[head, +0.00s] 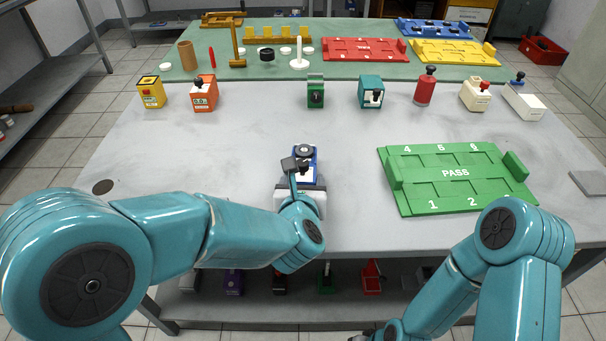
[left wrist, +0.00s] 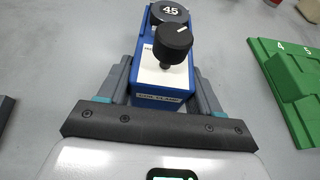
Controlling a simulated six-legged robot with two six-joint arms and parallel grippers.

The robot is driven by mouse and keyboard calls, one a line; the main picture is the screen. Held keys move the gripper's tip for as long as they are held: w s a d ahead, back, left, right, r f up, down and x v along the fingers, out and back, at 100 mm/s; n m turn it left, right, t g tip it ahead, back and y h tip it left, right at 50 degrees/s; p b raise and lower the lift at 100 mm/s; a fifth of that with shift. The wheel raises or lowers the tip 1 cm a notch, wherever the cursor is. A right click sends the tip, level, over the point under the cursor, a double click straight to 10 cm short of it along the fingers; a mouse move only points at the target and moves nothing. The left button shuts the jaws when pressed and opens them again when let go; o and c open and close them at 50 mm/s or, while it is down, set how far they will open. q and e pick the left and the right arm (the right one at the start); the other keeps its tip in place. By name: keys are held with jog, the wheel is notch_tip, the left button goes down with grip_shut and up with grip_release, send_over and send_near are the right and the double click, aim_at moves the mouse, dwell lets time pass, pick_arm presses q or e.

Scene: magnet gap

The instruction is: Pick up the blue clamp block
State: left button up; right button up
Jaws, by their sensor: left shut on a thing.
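The blue clamp block (head: 308,170) is near the middle of the grey table in the head view, partly hidden behind my left gripper. In the left wrist view the blue clamp block (left wrist: 140,88) shows a white top, a black knob and a dark round disc marked 45. My left gripper (left wrist: 155,85) has a finger on each side of its near end and is shut on it. I cannot tell whether the block touches the table. My right arm shows at the lower right in the head view, but its gripper fingers cannot be made out.
A green PASS tray (head: 455,186) lies to the right of the block. A row of other blocks, including a green one (head: 315,92), a teal one (head: 371,92) and a red cylinder (head: 425,88), stands farther back. The table left of the block is mostly clear.

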aim_at(302, 164)
pick_arm(q)
jog(key=shift+r, duration=0.15)
notch_tip(302, 164, up, 20)
jog(key=p, duration=0.6)
jog(key=shift+p, duration=0.35)
jog(key=shift+f, duration=0.2)
notch_tip(302, 164, down, 19)
jog(key=b, duration=1.9)
jog(key=shift+r, duration=0.1)
jog(key=shift+w+f+b, duration=0.1)
jog(key=shift+f+b, duration=0.25)
jog(key=shift+b, duration=0.1)
jog(key=shift+r, duration=0.1)
jog(key=shift+f+b, duration=0.3)
